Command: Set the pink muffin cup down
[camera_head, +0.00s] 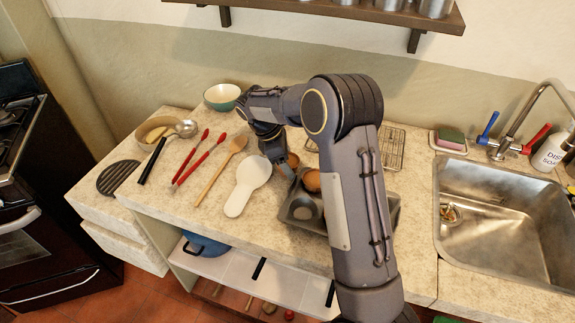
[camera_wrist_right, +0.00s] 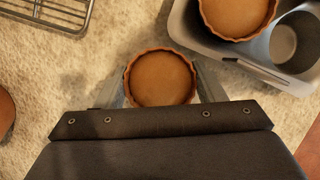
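A round, fluted cup with a brown-orange top (camera_wrist_right: 160,78) sits between the two fingers of my right gripper (camera_wrist_right: 160,88) in the right wrist view. I take it for the muffin cup; no pink shows on it. The fingers appear shut on its sides. In the head view my right gripper (camera_head: 283,160) is low over the counter, just left of the muffin tin (camera_head: 301,213), and the cup (camera_head: 292,160) shows partly. Whether it touches the counter, I cannot tell. My left gripper is not in view.
A similar cup (camera_wrist_right: 238,14) sits in the tin, beside an empty well (camera_wrist_right: 285,42). A wire rack (camera_head: 393,150) lies behind my right arm. A white spoon rest (camera_head: 247,184), a wooden spoon (camera_head: 222,165) and red utensils lie left. The sink (camera_head: 500,220) is right.

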